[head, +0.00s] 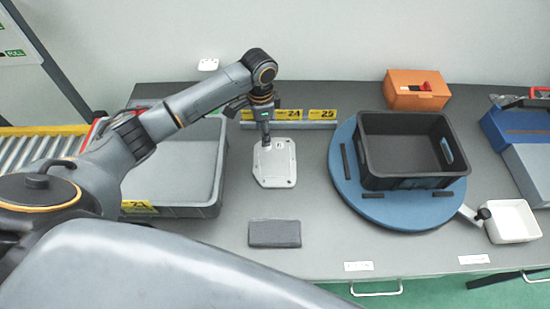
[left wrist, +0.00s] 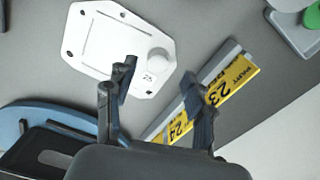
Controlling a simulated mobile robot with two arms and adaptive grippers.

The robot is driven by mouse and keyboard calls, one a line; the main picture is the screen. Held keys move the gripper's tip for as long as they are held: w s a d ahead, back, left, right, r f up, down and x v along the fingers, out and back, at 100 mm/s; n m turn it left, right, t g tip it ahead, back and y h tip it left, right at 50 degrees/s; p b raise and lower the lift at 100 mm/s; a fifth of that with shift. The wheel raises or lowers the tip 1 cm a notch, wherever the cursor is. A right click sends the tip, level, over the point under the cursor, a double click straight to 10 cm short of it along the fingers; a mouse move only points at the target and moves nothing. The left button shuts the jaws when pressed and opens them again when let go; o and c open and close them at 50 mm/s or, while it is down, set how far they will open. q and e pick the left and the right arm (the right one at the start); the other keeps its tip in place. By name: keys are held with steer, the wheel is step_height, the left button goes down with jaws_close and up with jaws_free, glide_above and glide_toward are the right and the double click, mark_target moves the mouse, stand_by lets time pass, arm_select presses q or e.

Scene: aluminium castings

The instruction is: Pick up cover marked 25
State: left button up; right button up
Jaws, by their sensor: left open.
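The cover (head: 275,170) is a pale, flat casting with cut corners and small holes, lying on the grey table. In the left wrist view the cover (left wrist: 108,45) shows a round boss and a small mark that reads 25. My left gripper (head: 266,135) points down over the cover's far edge. In the left wrist view the open fingers of my left gripper (left wrist: 159,72) stand apart, with the boss end of the cover between and beyond them. Nothing is held. The height of the fingertips above the cover is hard to tell. My right gripper is not in view.
A rail with yellow number labels (head: 320,114) stands just behind the cover. A grey tray (head: 212,190) is to the left. A black crate (head: 375,177) sits on a blue round turntable (head: 344,190) to the right. A dark pad (head: 275,233) lies in front.

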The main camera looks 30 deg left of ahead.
mark_target(275, 160)
arm_select(q)
steer(key=shift+d+f, duration=0.1)
steer(key=shift+f, duration=0.3)
step_height(275, 160, down, 4)
steer(key=shift+w+d+r+p, duration=0.15)
steer(key=shift+r+p, duration=0.1)
steer(key=shift+p, duration=0.55)
steer(key=shift+f, duration=0.45)
steer(key=shift+c, duration=0.2)
steer(key=shift+r, duration=0.1)
jaws_close()
